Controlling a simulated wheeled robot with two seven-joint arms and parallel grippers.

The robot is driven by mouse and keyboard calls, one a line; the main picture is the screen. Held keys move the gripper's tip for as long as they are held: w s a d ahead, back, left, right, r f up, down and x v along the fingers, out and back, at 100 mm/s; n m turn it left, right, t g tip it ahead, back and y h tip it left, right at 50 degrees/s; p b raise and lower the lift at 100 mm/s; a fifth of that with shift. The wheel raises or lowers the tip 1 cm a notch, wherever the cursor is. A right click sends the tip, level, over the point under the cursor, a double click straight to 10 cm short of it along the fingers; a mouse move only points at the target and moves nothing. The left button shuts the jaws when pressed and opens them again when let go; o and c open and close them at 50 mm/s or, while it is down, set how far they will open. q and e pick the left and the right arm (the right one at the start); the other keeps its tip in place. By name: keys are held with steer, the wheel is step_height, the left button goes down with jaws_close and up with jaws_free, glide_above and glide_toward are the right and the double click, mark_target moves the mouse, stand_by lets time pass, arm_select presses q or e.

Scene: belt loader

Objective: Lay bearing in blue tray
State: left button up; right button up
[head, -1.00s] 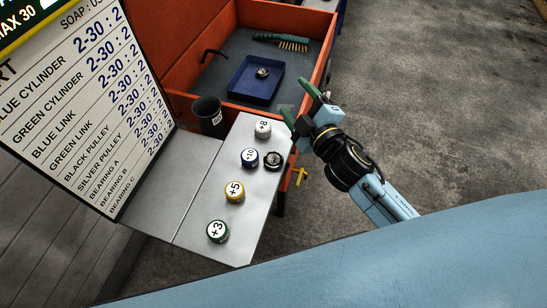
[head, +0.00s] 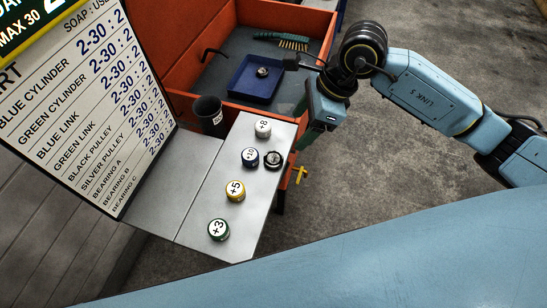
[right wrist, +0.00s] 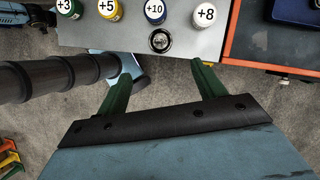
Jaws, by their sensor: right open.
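A dark round bearing (head: 272,160) with a lighter centre lies on the grey metal shelf (head: 205,207), beside the blue +10 weight. It also shows in the right wrist view (right wrist: 160,40), beyond the fingers. A second small round part (head: 262,72) sits in the blue tray (head: 243,92), inside the orange-walled bench. A corner of the tray shows in the right wrist view (right wrist: 296,10). My right gripper (right wrist: 168,74) is open and empty, its green fingers pointing towards the shelf edge, short of the bearing. My left gripper is not in view.
Weights marked +8 (head: 262,129), +10 (head: 250,157), +5 (head: 235,191) and +3 (head: 218,230) line the shelf. A black cup (head: 208,114) stands by the bench. A brush (head: 282,40) lies behind the tray. A yellow handle (head: 300,175) sticks out beside the shelf.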

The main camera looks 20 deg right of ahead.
mark_target(274, 158)
steer(key=p+x, duration=0.1)
steer(key=x, duration=1.2)
steer(key=shift+w, duration=0.1)
steer(key=shift+r, duration=0.1)
steer(key=c, duration=1.2)
